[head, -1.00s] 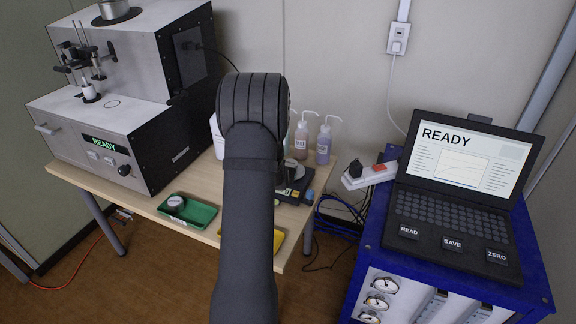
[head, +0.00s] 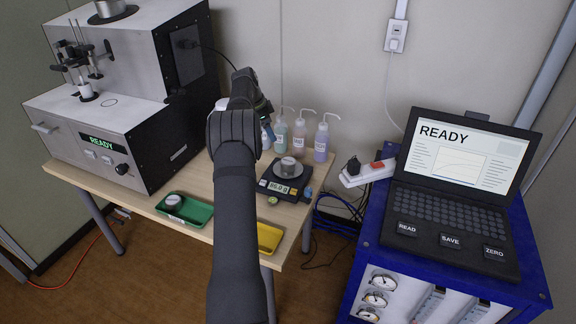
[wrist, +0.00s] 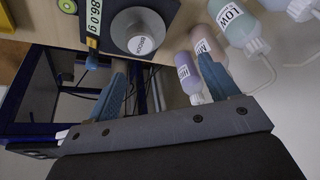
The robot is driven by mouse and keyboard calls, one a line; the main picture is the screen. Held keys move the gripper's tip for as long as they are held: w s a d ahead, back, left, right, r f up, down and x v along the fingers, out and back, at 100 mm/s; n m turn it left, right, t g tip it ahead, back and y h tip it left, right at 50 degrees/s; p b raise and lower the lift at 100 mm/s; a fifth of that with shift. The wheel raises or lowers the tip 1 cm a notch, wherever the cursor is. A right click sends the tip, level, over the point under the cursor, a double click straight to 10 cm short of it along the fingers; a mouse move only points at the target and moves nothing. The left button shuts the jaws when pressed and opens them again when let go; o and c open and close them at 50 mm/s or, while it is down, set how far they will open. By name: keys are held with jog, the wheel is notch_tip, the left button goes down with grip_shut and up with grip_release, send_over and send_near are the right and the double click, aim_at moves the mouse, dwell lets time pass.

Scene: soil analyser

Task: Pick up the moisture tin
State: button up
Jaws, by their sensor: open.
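A small grey metal tin (head: 288,164) stands upright on the black balance (head: 272,186). In the wrist view the tin (wrist: 138,32) shows from above with a white label too small to read surely. A second round grey tin (head: 173,201) lies in the green tray (head: 198,221) at left. I cannot tell from the labels which is the moisture tin. My gripper (wrist: 160,66) is open and empty, with blue fingers apart. It is raised near the balance, with the tin on the balance beyond the fingertips, not between them. In the head view my arm hides most of it.
Several wash bottles (head: 321,142) stand behind the balance, close to the right finger in the wrist view. A yellow tray (head: 270,236) is at the table's front edge. The grey analyser (head: 105,120) stands left; a laptop (head: 455,195) sits on the blue cabinet at right.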

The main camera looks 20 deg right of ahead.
jog(key=s+r+m+g, duration=0.2)
send_near(287, 161)
jog(key=x, duration=1)
jog(key=shift+d+f, duration=0.1)
jog(key=shift+f, duration=0.05)
jog(key=c, duration=1.2)
jog(key=shift+o, duration=0.2)
